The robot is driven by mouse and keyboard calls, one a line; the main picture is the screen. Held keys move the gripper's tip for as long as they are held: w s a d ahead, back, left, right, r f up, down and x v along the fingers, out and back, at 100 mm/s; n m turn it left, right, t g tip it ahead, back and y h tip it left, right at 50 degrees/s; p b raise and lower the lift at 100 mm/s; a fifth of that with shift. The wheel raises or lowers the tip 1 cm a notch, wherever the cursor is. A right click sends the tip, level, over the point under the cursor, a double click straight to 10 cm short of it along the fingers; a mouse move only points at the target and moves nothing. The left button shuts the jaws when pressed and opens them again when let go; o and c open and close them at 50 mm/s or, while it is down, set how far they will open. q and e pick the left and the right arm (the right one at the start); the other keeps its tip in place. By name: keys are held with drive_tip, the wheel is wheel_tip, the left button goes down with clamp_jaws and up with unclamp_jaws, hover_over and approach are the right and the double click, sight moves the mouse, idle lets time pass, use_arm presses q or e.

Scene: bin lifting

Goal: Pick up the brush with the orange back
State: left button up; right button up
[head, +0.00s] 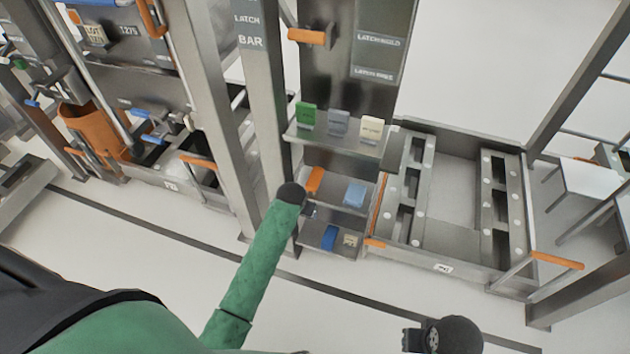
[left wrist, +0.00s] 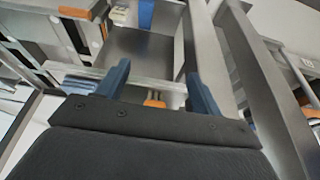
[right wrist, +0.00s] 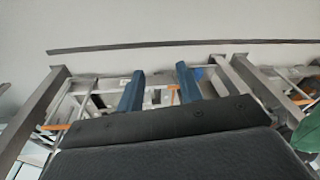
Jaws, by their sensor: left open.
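The brush with the orange back (head: 315,180) lies at the left side of the middle shelf of a grey rack in the head view. My left arm reaches up to just left of it; that gripper's fingers are hidden in that view. In the left wrist view my left gripper (left wrist: 158,88) is open, its two blue fingers well apart. A small orange piece, which looks like the brush (left wrist: 154,103), shows between them, partly hidden by the gripper body. I cannot tell whether it touches. My right gripper (right wrist: 160,82) is open and empty in the right wrist view.
A light-blue item (head: 355,194) lies right of the brush. The shelf above holds green (head: 306,115), grey and cream blocks. The shelf below holds a blue item (head: 329,237) and a cream block (head: 350,240). A steel post (head: 260,110) stands close left of the rack.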

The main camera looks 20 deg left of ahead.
sight(315, 177)
use_arm(q)
drive_tip(key=w, duration=0.3)
drive_tip(key=w+p, duration=0.1)
drive_tip(key=w, duration=0.6)
drive_tip(key=shift+w+a+f, duration=0.1)
drive_tip(key=shift+w+a, duration=0.25)
drive_tip(key=shift+w, duration=0.55)
drive_tip(key=w, duration=0.1)
drive_tip(key=w+p, duration=0.1)
drive_tip(key=w, duration=0.2)
drive_tip(key=shift+w+d+f+p, duration=0.1)
drive_tip(key=shift+w+f+p, duration=0.1)
drive_tip(key=shift+f+p, duration=0.15)
drive_tip(key=shift+w+f, duration=0.1)
drive_tip(key=shift+f, duration=0.15)
use_arm(e)
wheel_tip(315, 177, down, 12)
drive_tip(key=w, duration=0.1)
drive_tip(key=shift+w+a+r, duration=0.15)
drive_tip(key=shift+w+a, duration=0.1)
drive_tip(key=shift+a, duration=0.15)
use_arm(q)
drive_tip(key=shift+f+p, duration=0.25)
drive_tip(key=shift+p, duration=0.05)
use_arm(e)
drive_tip(key=shift+r, duration=0.25)
use_arm(q)
drive_tip(key=c, duration=1.1)
